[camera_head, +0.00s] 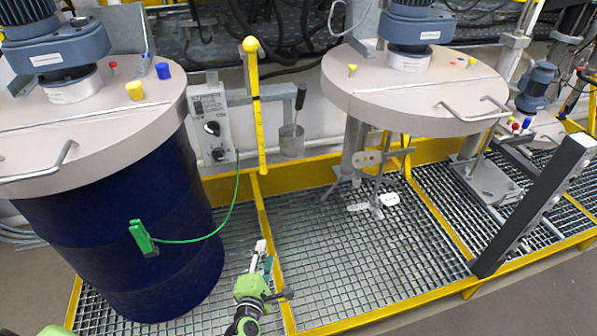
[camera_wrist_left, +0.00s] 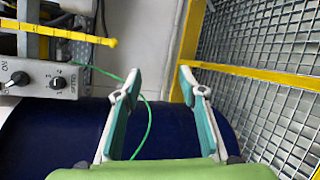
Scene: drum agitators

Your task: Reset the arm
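The green cable (camera_wrist_left: 150,125) passes behind the fingers in that view.
The blue drum (camera_head: 130,235) stands at the left, with a green clamp (camera_head: 142,238) on its side. A yellow bar (camera_head: 256,110) hangs at centre. A lid with agitator (camera_head: 415,100) is raised at right. A dark slanted post (camera_head: 533,207) stands far right. The middle grating (camera_head: 330,270) is largely clear.

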